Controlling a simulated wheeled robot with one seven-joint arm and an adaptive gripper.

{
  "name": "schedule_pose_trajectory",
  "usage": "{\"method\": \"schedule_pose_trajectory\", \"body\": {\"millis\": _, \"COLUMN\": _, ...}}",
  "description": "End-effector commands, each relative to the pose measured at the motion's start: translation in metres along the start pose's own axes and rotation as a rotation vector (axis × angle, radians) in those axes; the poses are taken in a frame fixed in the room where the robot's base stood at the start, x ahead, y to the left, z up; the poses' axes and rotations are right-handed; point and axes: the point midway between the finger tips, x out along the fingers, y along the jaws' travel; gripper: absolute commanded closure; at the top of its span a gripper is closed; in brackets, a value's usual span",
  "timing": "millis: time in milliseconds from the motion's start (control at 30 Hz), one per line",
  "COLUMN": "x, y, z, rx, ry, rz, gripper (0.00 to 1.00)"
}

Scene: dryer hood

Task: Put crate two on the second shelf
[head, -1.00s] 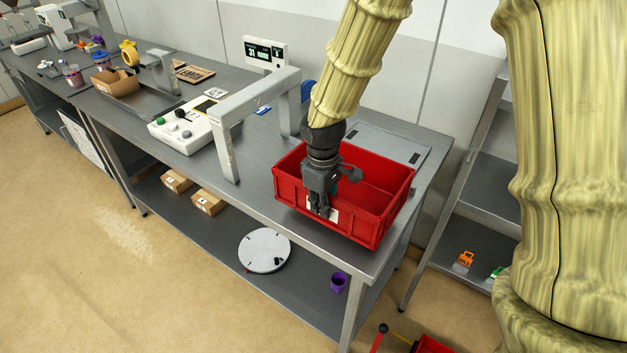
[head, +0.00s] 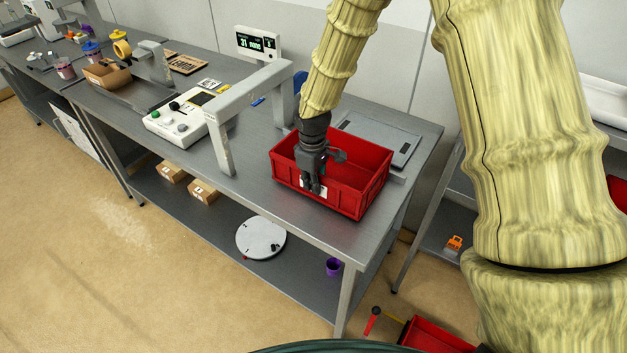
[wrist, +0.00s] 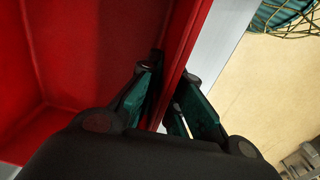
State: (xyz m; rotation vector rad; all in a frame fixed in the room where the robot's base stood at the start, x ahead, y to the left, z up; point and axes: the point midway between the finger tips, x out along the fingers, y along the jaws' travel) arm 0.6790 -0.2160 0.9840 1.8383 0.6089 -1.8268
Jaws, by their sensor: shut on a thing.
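A red crate (head: 345,189) is at the right end of the steel workbench (head: 290,222). It looks empty, and its white front label is mostly hidden by my gripper, so I cannot read a number. My gripper (head: 314,190) points down at the crate's front wall and is shut on it. In the wrist view my gripper (wrist: 165,105) has one finger inside and one outside the red wall (wrist: 181,60). Whether the crate touches the bench top is not clear. A grey shelf rack (head: 448,213) stands right of the bench, partly hidden by my arm.
A grey metal arch (head: 222,148) and a white control box (head: 180,120) stand left of the crate. A flat grey plate (head: 385,138) lies behind it. Another red crate (head: 437,338) shows low at the right. An orange item (head: 454,243) sits on the rack's lower shelf.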

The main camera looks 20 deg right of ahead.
Motion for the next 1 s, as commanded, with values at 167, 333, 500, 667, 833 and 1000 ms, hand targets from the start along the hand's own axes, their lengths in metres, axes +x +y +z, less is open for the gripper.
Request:
{"method": "schedule_pose_trajectory", "body": {"millis": 167, "x": 0.005, "y": 0.0001, "z": -0.0003, "rx": -0.001, "ry": 0.001, "rz": 0.001, "gripper": 1.0}}
{"method": "schedule_pose_trajectory", "body": {"millis": 333, "x": 0.0053, "y": 0.0002, "z": -0.0004, "rx": -0.001, "ry": 0.002, "rz": 0.001, "gripper": 1.0}}
{"method": "schedule_pose_trajectory", "body": {"millis": 500, "x": 0.008, "y": 0.0, "z": -0.0003, "rx": -0.001, "ry": 0.001, "rz": 0.001, "gripper": 1.0}}
{"method": "schedule_pose_trajectory", "body": {"millis": 667, "x": 0.0082, "y": -0.0002, "z": 0.0, "rx": -0.001, "ry": 0.001, "rz": 0.0, "gripper": 0.72}}
{"method": "schedule_pose_trajectory", "body": {"millis": 833, "x": 0.0081, "y": -0.0002, "z": 0.0, "rx": -0.001, "ry": 0.001, "rz": 0.0, "gripper": 0.72}}
{"method": "schedule_pose_trajectory", "body": {"millis": 1000, "x": 0.0059, "y": 0.0, "z": -0.0001, "rx": -0.001, "ry": 0.001, "rz": 0.001, "gripper": 0.72}}
